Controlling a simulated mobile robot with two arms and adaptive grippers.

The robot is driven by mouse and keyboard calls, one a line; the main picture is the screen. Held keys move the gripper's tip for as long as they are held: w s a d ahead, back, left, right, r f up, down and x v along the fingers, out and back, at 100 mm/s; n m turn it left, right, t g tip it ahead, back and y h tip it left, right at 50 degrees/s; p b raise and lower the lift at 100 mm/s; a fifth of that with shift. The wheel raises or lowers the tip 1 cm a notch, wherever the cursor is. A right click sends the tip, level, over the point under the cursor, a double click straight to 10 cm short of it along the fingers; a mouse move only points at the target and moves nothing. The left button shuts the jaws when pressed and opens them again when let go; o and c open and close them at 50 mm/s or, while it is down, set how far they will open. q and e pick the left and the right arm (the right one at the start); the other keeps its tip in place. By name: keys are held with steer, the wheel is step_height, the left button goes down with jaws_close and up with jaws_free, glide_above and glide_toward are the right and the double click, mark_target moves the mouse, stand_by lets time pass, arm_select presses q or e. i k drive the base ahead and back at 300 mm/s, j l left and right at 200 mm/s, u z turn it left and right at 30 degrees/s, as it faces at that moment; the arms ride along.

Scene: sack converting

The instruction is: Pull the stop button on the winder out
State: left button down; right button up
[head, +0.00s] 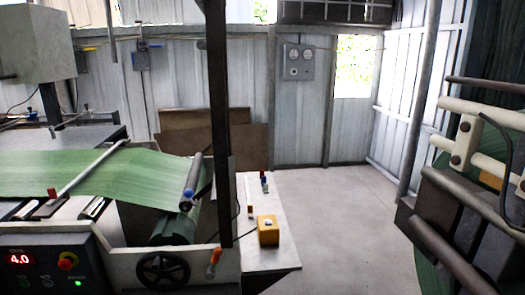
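A red stop button (68,261) on a yellow disc sits on the dark control panel (42,279) at the lower left of the head view. The panel belongs to the machine carrying the green web (90,175). A red display (19,259) there reads 4.0, and a green lamp (78,283) is lit. Whether the button is pressed in or out is too small to tell. A yellow box (268,236) with a small pale spot on top stands on the white table (270,258) right of the machine. Neither of my grippers shows.
A dark handwheel (163,270) and an orange-handled lever (214,258) are on the machine's front. A dark upright post (219,120) rises beside them. Another machine (455,215) with a green roll fills the right side. Grey floor (335,225) is clear between.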

mark_target(66, 265)
steer(key=u, duration=1.5)
